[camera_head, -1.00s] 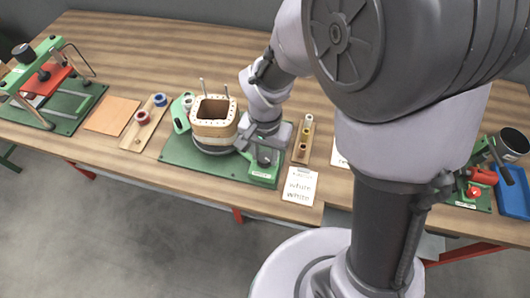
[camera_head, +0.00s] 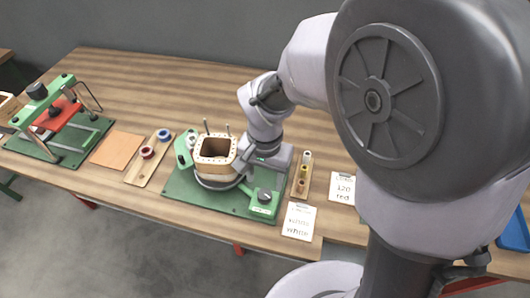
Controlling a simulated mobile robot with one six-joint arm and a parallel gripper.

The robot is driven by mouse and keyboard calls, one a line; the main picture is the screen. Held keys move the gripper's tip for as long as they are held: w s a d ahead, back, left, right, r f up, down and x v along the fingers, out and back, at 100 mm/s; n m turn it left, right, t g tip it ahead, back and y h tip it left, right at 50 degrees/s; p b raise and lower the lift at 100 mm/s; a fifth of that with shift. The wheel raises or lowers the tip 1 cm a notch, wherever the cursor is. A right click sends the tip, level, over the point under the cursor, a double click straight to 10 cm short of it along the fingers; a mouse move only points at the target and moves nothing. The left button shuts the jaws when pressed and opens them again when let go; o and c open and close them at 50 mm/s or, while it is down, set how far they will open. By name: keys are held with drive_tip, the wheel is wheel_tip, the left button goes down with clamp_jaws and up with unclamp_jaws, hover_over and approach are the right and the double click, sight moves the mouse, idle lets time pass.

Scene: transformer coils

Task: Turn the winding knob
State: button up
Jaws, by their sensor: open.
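The winding stand has a green base plate (camera_head: 186,199) that carries a square wooden coil former (camera_head: 214,160) with an open top and two upright pins. A dark knob (camera_head: 264,196) sits on a green block at the plate's right front; I take it to be the winding knob. My gripper (camera_head: 247,174) points down between the former and this block. It is open, with nothing visible between its jaws. The knob looks clear of the jaws, but the fingertips are small and partly hidden, so I cannot tell whether they touch the former.
A board with red and blue spools (camera_head: 147,152) and a tan sheet (camera_head: 117,149) lie left of the stand. A green press (camera_head: 62,120) stands farther left. A narrow spool rack (camera_head: 302,176) and paper cards (camera_head: 299,221) are close on the right. The table behind is clear.

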sight(265, 193)
wheel_tip(265, 193, up, 11)
drive_tip(key=p, duration=0.3)
drive_tip(key=shift+f, duration=0.15)
drive_tip(key=s+d+r+t+y+b, duration=0.2)
drive_tip(key=s+d+r+t, duration=0.3)
drive_tip(key=s, duration=0.6)
drive_tip(key=shift+d+r+n+t+b, duration=0.3)
drive_tip(key=shift+d+r+t+b, duration=0.15)
drive_tip(key=shift+d+r, duration=0.35)
